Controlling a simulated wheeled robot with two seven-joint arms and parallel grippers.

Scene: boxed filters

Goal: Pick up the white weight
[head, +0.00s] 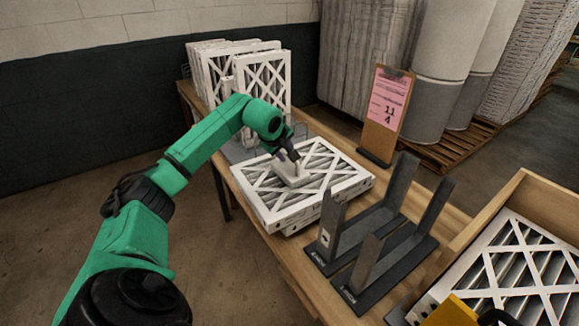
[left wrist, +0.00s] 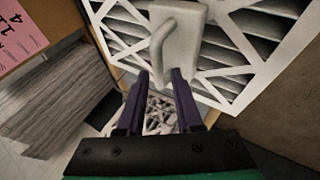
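The white weight (head: 291,174) lies on top of a white-framed filter (head: 331,185) on the wooden table. In the left wrist view the weight (left wrist: 183,40) is a flat pale block with a raised bent handle (left wrist: 160,45). My left gripper (head: 287,158) is just above the weight in the head view. In the left wrist view its two dark fingers (left wrist: 160,76) are apart, with the lower end of the handle near the gap between their tips. Nothing is clearly gripped; whether a finger touches the handle I cannot tell. My right gripper is out of view.
Several upright filters (head: 262,84) stand at the table's back. A clipboard with a pink sheet (head: 388,99) stands at the right edge. Dark metal brackets (head: 373,230) are in front. A wooden box (head: 522,190) with a filter and a yellow object (head: 450,312) is at lower right.

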